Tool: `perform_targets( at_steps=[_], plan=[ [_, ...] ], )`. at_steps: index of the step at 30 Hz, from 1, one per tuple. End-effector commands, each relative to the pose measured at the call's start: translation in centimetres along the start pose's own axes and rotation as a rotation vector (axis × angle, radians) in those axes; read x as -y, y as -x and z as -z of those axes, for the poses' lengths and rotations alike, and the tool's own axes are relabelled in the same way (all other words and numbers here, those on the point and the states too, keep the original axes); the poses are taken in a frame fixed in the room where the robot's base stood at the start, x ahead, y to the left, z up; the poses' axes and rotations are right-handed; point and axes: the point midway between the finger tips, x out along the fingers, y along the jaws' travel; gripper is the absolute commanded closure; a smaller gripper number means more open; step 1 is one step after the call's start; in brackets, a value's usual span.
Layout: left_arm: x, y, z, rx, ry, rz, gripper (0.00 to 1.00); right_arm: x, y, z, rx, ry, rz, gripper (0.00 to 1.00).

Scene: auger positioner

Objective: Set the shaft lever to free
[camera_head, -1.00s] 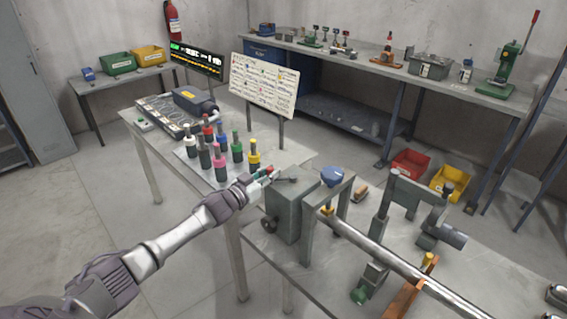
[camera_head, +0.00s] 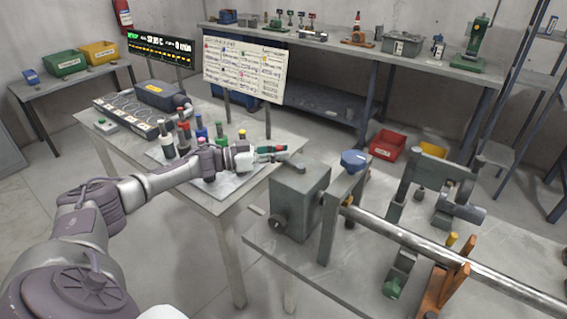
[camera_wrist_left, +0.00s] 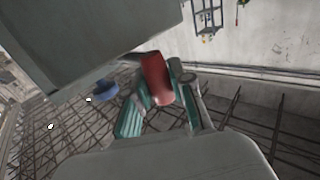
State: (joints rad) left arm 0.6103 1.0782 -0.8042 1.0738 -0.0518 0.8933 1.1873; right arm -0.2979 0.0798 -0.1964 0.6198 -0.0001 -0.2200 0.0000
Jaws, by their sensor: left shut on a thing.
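The grey gearbox (camera_head: 297,203) stands on the front table, with a short grey lever (camera_head: 295,166) at its upper left edge. My left gripper (camera_head: 280,151) reaches in from the left beside the top of the gearbox. In the left wrist view its green-padded fingers (camera_wrist_left: 158,108) are closed around a red grip (camera_wrist_left: 156,78), which appears to be the shaft lever's handle. The grey gearbox (camera_wrist_left: 85,40) fills the upper left there. The lever's markings cannot be read. My right gripper is not in view.
A long steel shaft (camera_head: 420,245) runs right from the gearbox past an orange stand (camera_head: 445,290). A blue cup (camera_head: 354,160) sits above the bracket. Several coloured bottles (camera_head: 185,130) stand behind my left arm. A sign board (camera_head: 243,70) and a lit display (camera_head: 160,48) stand behind.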

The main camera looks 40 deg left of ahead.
Motion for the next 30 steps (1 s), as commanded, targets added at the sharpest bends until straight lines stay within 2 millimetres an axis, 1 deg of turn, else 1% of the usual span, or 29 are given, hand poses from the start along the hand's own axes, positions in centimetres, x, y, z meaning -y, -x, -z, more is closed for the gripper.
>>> perform_targets(
  at_steps=[1, 6, 21, 22, 24, 26, 27, 30],
  plan=[
    [0.3, 0.1, -0.3, -0.001, -0.005, -0.010, 1.00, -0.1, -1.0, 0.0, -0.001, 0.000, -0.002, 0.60],
    [0.4, 0.1, -0.1, -0.001, -0.003, -0.051, 1.00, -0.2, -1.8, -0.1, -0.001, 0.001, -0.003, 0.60],
    [0.4, 0.0, 0.2, -0.003, -0.001, -0.069, 1.00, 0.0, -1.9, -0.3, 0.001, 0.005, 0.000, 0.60],
    [0.4, 0.0, 0.2, -0.003, -0.001, -0.068, 0.75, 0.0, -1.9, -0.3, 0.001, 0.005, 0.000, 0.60],
    [0.3, 0.0, 0.2, -0.003, -0.001, -0.069, 0.63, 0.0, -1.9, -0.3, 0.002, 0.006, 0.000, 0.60],
    [0.3, 0.0, 0.2, -0.003, -0.001, -0.070, 0.53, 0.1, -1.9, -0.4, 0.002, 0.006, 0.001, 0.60],
    [0.3, 0.0, 0.2, -0.002, -0.001, -0.070, 0.51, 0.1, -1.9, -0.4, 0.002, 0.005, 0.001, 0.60],
    [0.3, 0.0, 0.1, -0.002, -0.001, -0.071, 0.51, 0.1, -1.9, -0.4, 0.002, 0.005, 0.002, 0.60]
  ],
)
